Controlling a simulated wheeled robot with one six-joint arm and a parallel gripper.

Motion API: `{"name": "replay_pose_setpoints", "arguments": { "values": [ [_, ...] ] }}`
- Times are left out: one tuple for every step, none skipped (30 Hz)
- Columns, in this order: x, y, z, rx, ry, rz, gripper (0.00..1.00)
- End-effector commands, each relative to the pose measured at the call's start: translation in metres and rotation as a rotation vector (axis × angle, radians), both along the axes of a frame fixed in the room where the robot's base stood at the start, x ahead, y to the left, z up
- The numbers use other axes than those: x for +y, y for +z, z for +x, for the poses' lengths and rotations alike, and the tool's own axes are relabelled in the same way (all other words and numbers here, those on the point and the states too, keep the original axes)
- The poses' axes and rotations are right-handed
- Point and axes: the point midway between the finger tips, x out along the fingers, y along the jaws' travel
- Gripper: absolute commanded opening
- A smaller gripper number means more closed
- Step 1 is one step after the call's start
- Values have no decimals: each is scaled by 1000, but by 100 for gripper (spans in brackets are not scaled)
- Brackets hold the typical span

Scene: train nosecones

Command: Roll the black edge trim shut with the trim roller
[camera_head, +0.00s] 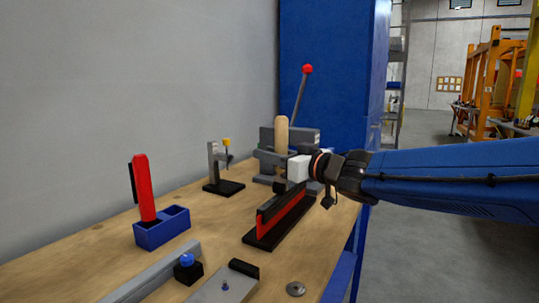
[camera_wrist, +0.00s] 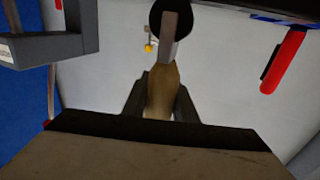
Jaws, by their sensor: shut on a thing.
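The trim roller has a wooden handle (camera_head: 281,134), which stands upright in the head view. My gripper (camera_head: 287,173) is shut on this handle. In the wrist view, the gripper fingers (camera_wrist: 160,108) clasp the handle from both sides, and the roller's black wheel (camera_wrist: 157,18) and grey fork show beyond it. The black edge trim (camera_head: 270,205) runs along the top of an upright red panel on a black base (camera_head: 262,239). My gripper is over the far end of the trim. The wheel is hidden in the head view, so I cannot tell whether it touches the trim.
A red-handled tool (camera_head: 145,188) stands in a blue holder (camera_head: 162,230) at left. A grey stand with a yellow knob (camera_head: 226,142) and a grey lever press with a red ball (camera_head: 307,69) stand farther back. A grey bar, a black-and-blue button box (camera_head: 187,270) and a metal plate lie in front.

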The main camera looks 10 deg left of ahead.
Motion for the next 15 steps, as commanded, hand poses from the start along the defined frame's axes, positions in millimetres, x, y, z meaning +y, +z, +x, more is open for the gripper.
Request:
{"name": "replay_pose_setpoints", "arguments": {
  "values": [
    [1, -1, -2, 2, 1, -1, 0],
    [1, -1, -2, 2, 2, -1, 0],
    [2, -1, -4, 2, 2, -1, 0],
    [2, -1, -5, 1, 2, -2, 0],
    [3, -1, -6, 1, 3, -2, 0],
    [3, -1, -8, 2, 3, -1, 0],
    [4, -1, -9, 2, 2, -1, 0],
    [4, -1, -10, 2, 2, -1, 0],
    [5, -1, -11, 3, 2, 0, 0],
    [5, -1, -12, 2, 1, 0, 0],
    [5, -1, -13, 3, 1, 0, 0],
    [6, -1, -15, 3, 1, 0, 0],
    [6, -1, -16, 3, 1, 0, 0],
    [7, -1, -17, 3, 2, 0, 0],
    [7, -1, -19, 2, 2, -1, 0]
  ]
}}
